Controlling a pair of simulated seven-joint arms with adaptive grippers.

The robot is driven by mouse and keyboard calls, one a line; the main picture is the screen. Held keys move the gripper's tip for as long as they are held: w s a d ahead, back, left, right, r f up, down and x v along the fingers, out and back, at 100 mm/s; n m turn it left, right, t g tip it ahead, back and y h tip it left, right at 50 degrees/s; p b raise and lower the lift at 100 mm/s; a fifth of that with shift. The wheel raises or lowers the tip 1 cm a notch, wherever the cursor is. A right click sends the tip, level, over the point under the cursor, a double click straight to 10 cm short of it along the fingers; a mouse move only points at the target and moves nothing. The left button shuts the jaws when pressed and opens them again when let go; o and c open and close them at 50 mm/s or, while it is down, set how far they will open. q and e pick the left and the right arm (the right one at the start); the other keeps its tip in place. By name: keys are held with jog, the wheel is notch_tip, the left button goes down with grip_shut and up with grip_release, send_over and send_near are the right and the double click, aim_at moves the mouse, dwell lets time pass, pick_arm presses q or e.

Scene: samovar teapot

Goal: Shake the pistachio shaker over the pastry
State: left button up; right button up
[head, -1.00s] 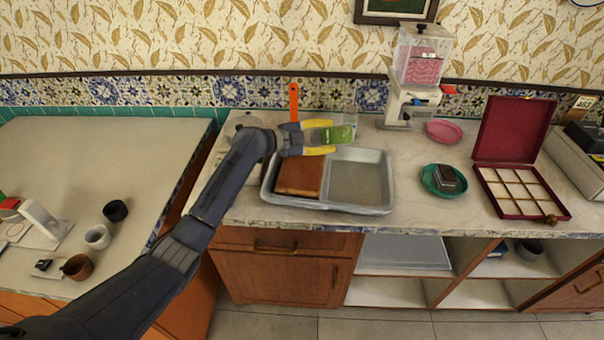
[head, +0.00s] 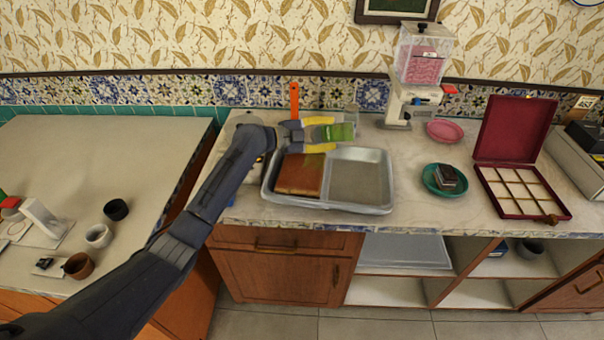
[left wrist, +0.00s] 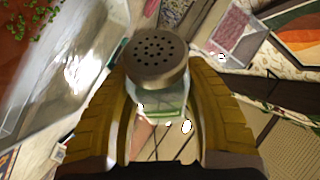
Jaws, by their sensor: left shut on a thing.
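My left gripper (head: 328,134) is shut on the pistachio shaker (head: 342,132), which has green contents. The shaker lies roughly sideways above the back edge of the metal tray (head: 384,208). In the left wrist view its round grey cap with several holes (left wrist: 157,62) shows between the yellow fingers (left wrist: 160,125). The brown pastry (head: 299,178) fills the left part of the tray, below and left of the shaker. In the left wrist view green bits lie on the pastry (left wrist: 20,55). My right gripper is not in view.
An orange-handled tool (head: 294,100) stands behind my gripper. To the right are a dispenser with pink contents (head: 422,68), a pink dish (head: 445,131), a green plate (head: 429,184) and an open red box (head: 513,128). The right part of the tray is empty.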

pick_arm(q)
jog(key=shift+f, duration=1.2)
jog(key=a, duration=0.6)
jog(key=shift+w+a, duration=0.35)
jog(key=shift+w, duration=0.05)
dwell(0.5)
